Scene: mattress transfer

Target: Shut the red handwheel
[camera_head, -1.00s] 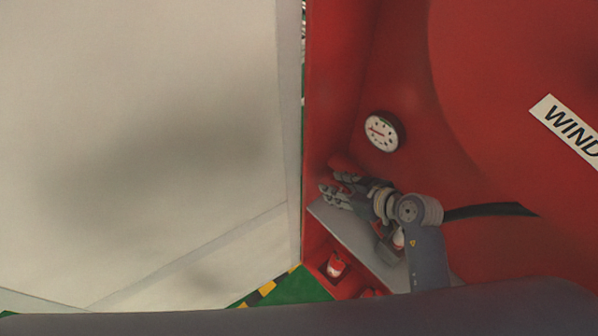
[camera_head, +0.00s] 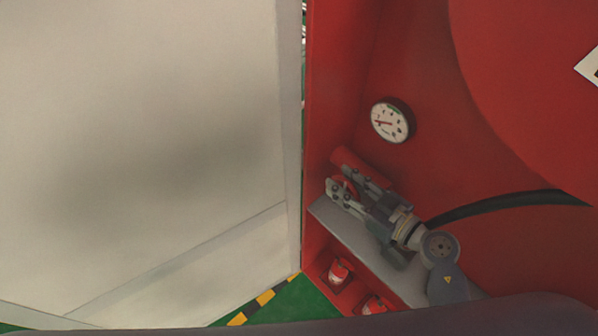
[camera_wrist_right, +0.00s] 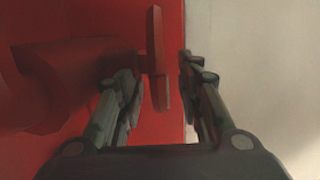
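The red handwheel (camera_wrist_right: 156,58) shows edge-on in the right wrist view as a thin upright red bar. In the head view only a small red part of it (camera_head: 348,187) shows between my fingers. My right gripper (camera_wrist_right: 162,72) is open, with one finger on each side of the wheel's rim. I see a gap between the rim and the right-hand finger; whether the left-hand finger touches it I cannot tell. In the head view my right gripper (camera_head: 346,174) is beside a red pipe-like part (camera_head: 362,167). My left gripper is not in view.
A round white gauge (camera_head: 390,121) is on the red wall above my gripper. A grey ledge (camera_head: 385,268) lies below it, with red-and-white cylinders (camera_head: 340,271) under that. A black hose (camera_head: 505,202) runs right. A large pale panel (camera_head: 140,140) fills the left.

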